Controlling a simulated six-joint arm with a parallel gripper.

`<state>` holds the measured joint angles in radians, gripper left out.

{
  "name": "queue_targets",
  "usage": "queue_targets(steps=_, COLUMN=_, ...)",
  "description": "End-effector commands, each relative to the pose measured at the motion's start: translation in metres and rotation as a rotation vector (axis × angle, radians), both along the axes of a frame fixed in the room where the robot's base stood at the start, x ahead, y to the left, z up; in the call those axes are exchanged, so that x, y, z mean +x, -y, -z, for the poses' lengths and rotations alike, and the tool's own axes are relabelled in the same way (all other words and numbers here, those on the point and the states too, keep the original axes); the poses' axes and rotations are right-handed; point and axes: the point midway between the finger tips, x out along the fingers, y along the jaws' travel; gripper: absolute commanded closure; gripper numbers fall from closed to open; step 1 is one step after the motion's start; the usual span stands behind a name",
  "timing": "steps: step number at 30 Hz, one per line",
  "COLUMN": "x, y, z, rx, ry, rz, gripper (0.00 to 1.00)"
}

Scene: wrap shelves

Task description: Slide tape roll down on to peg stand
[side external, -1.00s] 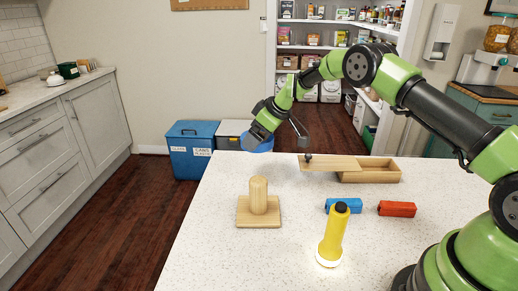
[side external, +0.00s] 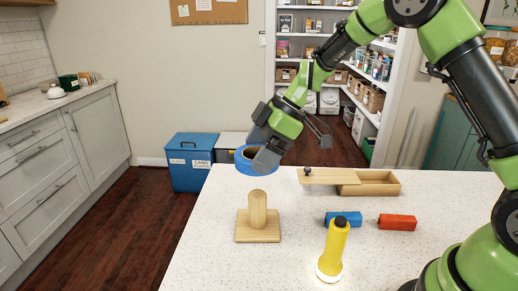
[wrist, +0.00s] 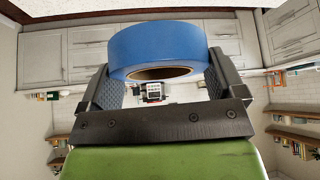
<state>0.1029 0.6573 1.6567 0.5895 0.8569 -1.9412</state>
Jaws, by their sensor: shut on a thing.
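The blue tape roll (side external: 243,163) is held in my gripper (side external: 262,157), above and slightly behind the peg in the side external view. In the wrist view the tape roll (wrist: 158,47) sits between both fingers of my gripper (wrist: 160,82), with its brown core partly showing. The wooden peg stand (side external: 257,216) has a square base and an upright round peg, and stands on the white counter. The peg is bare. A gap shows between the roll and the peg top.
A yellow flashlight (side external: 334,249) stands upright on the counter (side external: 203,258), right of the stand. A wooden box (side external: 370,184) with a shifted lid (side external: 326,176) is at the back. The counter left of the stand is clear.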

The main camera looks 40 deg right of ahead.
Motion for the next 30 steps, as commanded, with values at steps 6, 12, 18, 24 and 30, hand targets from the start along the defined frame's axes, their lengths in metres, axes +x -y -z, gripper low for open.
queue_targets(steps=6, x=0.0, y=0.0, z=0.008, rx=0.001, ry=0.0, rz=0.002, gripper=0.36)
queue_targets(steps=12, x=0.0, y=0.0, z=0.027, rx=0.001, ry=-0.003, rz=0.003, gripper=0.36)
queue_targets(steps=18, x=0.0, y=0.0, z=0.045, rx=0.001, ry=-0.001, rz=0.003, gripper=0.36)
queue_targets(steps=24, x=0.0, y=0.0, z=0.056, rx=0.0, ry=0.0, rz=0.004, gripper=0.36)
queue_targets(steps=30, x=0.0, y=0.001, z=0.058, rx=0.0, ry=0.001, rz=0.003, gripper=0.36)
